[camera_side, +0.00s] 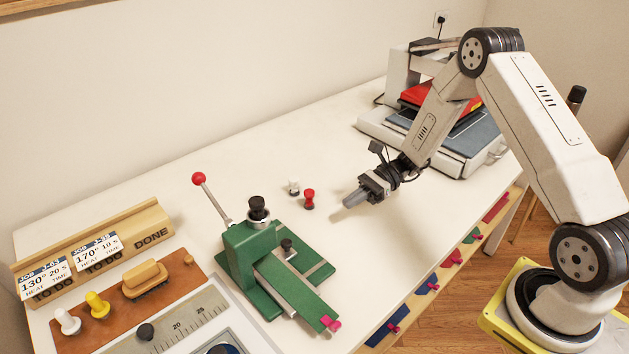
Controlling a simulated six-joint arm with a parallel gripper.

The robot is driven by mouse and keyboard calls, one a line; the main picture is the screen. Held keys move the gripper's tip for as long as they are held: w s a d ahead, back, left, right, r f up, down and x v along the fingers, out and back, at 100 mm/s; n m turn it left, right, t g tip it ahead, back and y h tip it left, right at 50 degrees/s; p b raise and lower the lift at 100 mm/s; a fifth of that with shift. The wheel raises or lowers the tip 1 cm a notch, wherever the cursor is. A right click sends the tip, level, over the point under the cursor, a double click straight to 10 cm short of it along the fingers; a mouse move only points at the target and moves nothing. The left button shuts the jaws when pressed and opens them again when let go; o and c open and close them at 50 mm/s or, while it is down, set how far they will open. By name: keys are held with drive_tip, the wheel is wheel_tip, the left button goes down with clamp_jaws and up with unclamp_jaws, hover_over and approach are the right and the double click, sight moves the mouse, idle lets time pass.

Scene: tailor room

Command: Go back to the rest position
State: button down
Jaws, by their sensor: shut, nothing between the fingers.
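My gripper (353,197) is shut and empty. It hangs above the white table (200,166), near the middle of the picture, with its fingers pointing to the lower left. It is to the right of a red knob-shaped piece (309,199) and a white one (293,186), and apart from both. My arm reaches in from the right, bent high at the elbow.
A green press (254,252) with a red-tipped lever stands left of my gripper. A heat press (470,135) stands behind my arm. A wooden card rack (150,217) and a brown board (188,273) lie at the left. The back middle of the table is clear.

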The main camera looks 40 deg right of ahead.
drive_tip(key=shift+a, duration=0.1)
drive_tip(key=shift+s+a+r+n+g+h, duration=0.15)
drive_tip(key=shift+s+a+n+g+h, duration=0.15)
drive_tip(key=shift+s+a+n+g, duration=0.15)
drive_tip(key=s+n+g+h, duration=0.1)
drive_tip(key=s+n+h, duration=0.1)
drive_tip(key=s+a+n+g+h, duration=0.1)
drive_tip(key=s, duration=0.1)
drive_tip(key=s+a+r+n+g+h, duration=0.1)
drive_tip(key=s+n+h, duration=0.1)
drive_tip(key=shift+s+r+n+g+h, duration=0.1)
drive_tip(key=shift+s+n+g+h, duration=0.15)
drive_tip(key=shift+n+h, duration=0.1)
drive_tip(key=s+d+r+n+t+h, duration=0.1)
drive_tip(key=s+r+n+t+h, duration=0.3)
drive_tip(key=n+h, duration=0.5)
drive_tip(key=s+r+n, duration=0.1)
drive_tip(key=s+n, duration=0.1)
drive_tip(key=n, duration=0.2)
drive_tip(key=shift+d+r+t, duration=0.25)
drive_tip(key=shift+t, duration=0.05)
drive_tip(key=shift+w, duration=0.1)
